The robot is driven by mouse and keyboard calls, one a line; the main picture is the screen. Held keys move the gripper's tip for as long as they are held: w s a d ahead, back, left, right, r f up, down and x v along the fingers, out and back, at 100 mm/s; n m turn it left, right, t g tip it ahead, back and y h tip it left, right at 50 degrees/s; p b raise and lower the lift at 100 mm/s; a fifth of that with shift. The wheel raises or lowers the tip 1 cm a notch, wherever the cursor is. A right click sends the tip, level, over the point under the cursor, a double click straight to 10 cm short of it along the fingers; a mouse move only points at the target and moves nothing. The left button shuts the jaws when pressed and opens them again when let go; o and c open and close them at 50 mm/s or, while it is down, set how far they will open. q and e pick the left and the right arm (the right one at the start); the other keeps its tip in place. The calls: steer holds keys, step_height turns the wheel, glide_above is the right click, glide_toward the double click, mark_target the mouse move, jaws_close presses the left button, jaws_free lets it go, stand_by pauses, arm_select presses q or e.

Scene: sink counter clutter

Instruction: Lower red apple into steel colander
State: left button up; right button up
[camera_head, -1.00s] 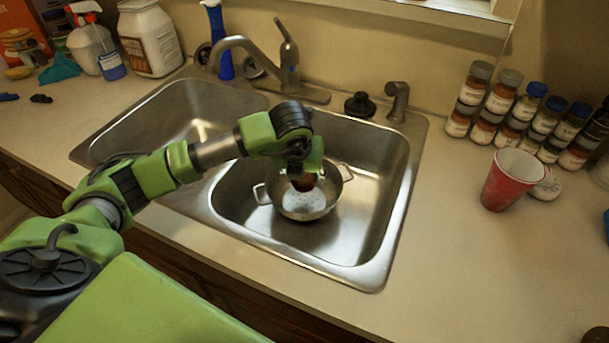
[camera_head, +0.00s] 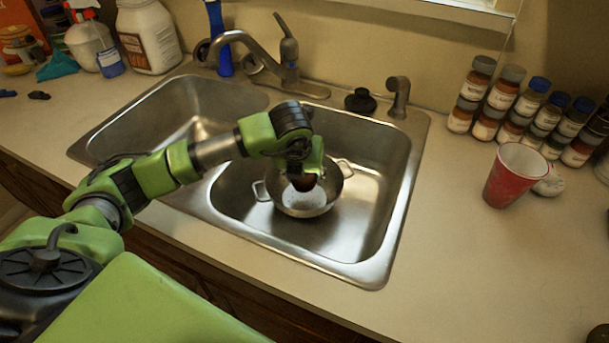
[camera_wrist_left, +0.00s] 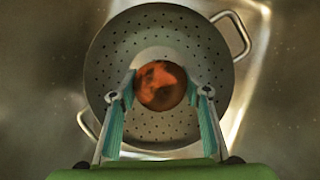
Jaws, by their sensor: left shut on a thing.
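The steel colander (camera_head: 303,206) stands in the right sink basin, with a loop handle on either side. My left gripper (camera_head: 305,180) is over the colander, pointing down, and is shut on the red apple (camera_head: 304,183). In the head view the apple is dark and mostly hidden by the gripper. In the left wrist view the apple (camera_wrist_left: 160,86) sits between the two fingers, over the middle of the perforated colander (camera_wrist_left: 110,57). I cannot tell whether the apple touches the colander's bottom. My right gripper is not in view.
The faucet (camera_head: 250,50) stands behind the basins, its spout over the left side. A black stopper (camera_head: 360,102) and a sprayer (camera_head: 398,97) are on the sink's back edge. A red cup (camera_head: 508,180) and several spice jars stand on the right counter.

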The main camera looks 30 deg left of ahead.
mark_target(304, 187)
arm_select(q)
steer(key=shift+f+b, duration=0.4)
steer(key=shift+f, duration=0.05)
steer(key=shift+f+b, duration=1.2)
steer(key=shift+f, duration=0.1)
stand_by(0.6)
steer(key=shift+f+b, duration=0.35)
steer(key=shift+f, duration=0.05)
stand_by(0.5)
steer(key=o, duration=1.3)
